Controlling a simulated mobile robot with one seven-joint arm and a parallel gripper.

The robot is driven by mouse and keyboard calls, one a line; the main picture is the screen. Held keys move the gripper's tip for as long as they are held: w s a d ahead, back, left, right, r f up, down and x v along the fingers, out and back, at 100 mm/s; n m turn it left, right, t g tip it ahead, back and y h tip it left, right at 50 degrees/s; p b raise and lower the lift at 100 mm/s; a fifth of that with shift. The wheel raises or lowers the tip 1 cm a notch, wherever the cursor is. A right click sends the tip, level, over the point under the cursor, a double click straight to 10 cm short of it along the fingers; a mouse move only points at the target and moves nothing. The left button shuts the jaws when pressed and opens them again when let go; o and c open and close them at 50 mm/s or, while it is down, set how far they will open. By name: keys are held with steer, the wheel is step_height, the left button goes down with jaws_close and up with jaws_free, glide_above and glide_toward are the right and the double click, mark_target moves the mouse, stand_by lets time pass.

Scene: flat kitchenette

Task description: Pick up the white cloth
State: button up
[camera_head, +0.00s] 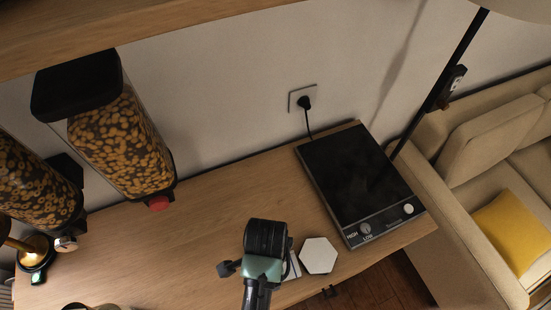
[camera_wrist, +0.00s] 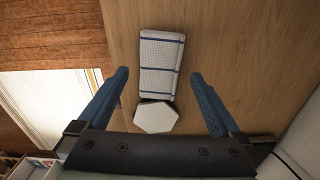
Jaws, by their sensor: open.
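The white cloth (camera_wrist: 161,63) is a folded rectangle with thin dark blue stripes, lying flat on the wooden counter in the wrist view. In the head view only a sliver of the cloth (camera_head: 293,267) shows beside my gripper, which hides the rest. My gripper (camera_wrist: 160,75) is open and empty, with one blue finger on each side of the cloth in the picture. The fingers do not appear to touch it; their height above it is hard to judge. In the head view my gripper (camera_head: 264,243) is over the counter's front part.
A white hexagonal piece (camera_head: 318,255) lies close to the cloth. A black hotplate (camera_head: 355,180) stands at the counter's right end. Food dispensers (camera_head: 120,140) stand at the left. The wooden counter (camera_head: 235,190) is clear between them. A sofa (camera_head: 500,150) is beyond the right end.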

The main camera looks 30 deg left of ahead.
steer(key=shift+w+d+f+p, duration=0.1)
steer(key=shift+f+p, duration=0.3)
steer(key=shift+f, duration=2.5)
steer(key=c, duration=1.1)
step_height(320, 180, up, 10)
steer(key=shift+r, duration=0.1)
